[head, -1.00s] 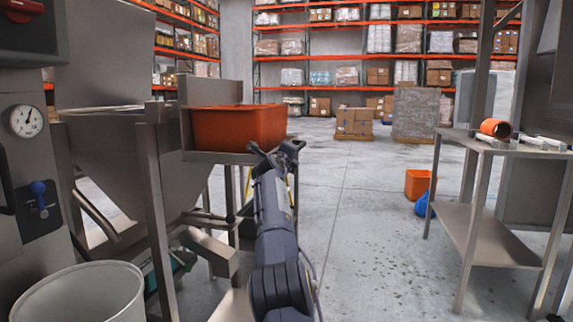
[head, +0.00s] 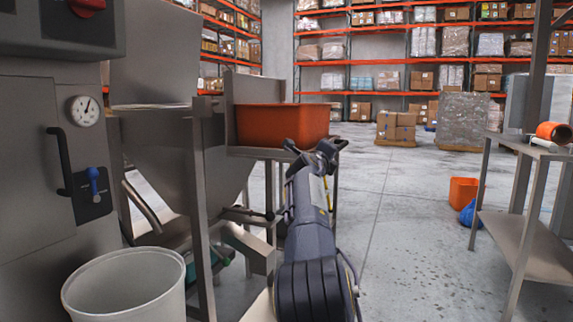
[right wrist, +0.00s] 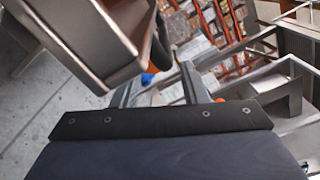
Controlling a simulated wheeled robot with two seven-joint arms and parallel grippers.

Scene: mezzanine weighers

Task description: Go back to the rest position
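In the head view one arm of mine, which I take to be my left, reaches forward from the bottom middle. Its left gripper (head: 316,148) is in front of the right end of an orange bin (head: 275,125). Its fingertips look spread, with nothing visible between them. My right gripper (right wrist: 155,85) shows in the right wrist view with its two fingers apart and nothing held between them. I do not make it out in the head view.
Left are a steel hopper machine with a gauge (head: 84,111) and a white barrel (head: 130,285). Open floor lies between. Steel edges (right wrist: 85,35) are close to the right gripper.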

